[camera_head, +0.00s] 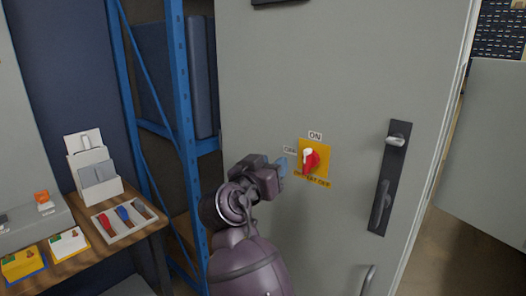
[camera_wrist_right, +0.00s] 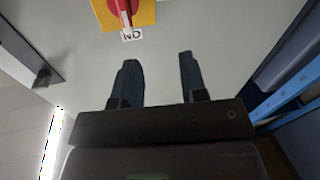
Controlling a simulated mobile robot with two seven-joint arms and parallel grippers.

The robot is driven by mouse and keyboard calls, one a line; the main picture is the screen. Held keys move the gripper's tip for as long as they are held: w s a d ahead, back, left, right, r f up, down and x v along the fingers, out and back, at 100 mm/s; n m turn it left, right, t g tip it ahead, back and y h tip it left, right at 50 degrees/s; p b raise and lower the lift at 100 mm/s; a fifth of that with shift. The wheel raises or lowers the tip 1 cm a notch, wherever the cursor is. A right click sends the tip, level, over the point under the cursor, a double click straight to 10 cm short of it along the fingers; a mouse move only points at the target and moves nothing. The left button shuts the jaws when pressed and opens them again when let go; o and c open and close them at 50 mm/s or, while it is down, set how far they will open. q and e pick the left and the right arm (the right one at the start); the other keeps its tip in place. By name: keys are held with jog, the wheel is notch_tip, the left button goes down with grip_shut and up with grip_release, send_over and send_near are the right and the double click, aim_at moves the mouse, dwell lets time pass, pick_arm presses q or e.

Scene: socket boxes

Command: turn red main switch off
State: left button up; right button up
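The red main switch (camera_head: 311,160) is a red rotary knob with a white mark on a yellow plate (camera_head: 322,148), on a grey cabinet door (camera_head: 350,85). An "ON" label sits above it. In the right wrist view the knob (camera_wrist_right: 122,8) shows at the top edge, partly cut off, with the "ON" label (camera_wrist_right: 132,35) upside down below it. My right gripper (camera_head: 282,166) is just left of the switch, apart from the knob. In the right wrist view its two fingers (camera_wrist_right: 158,75) are spread with nothing between them. My left gripper is not in view.
A black door handle (camera_head: 391,178) is right of the switch. A blue rack frame (camera_head: 182,100) stands left of the cabinet. A wooden table (camera_head: 85,235) at the left holds a tool tray (camera_head: 127,222) and a grey holder (camera_head: 94,172). Floor shows at the right.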

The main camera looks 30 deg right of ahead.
aim_at(305, 157)
jog(key=d+m+g, duration=0.1)
jog(key=d, duration=0.2)
jog(key=w+d+m+g+h, duration=0.1)
jog(key=d, duration=0.3)
jog(key=w+d+m+g, duration=0.1)
jog(key=d, duration=0.3)
jog(key=shift+f+m+g+h+p, duration=0.3)
jog(key=shift+f+m+p, duration=0.05)
jog(key=shift+m, duration=0.05)
jog(key=shift+c, duration=0.3)
grip_shut()
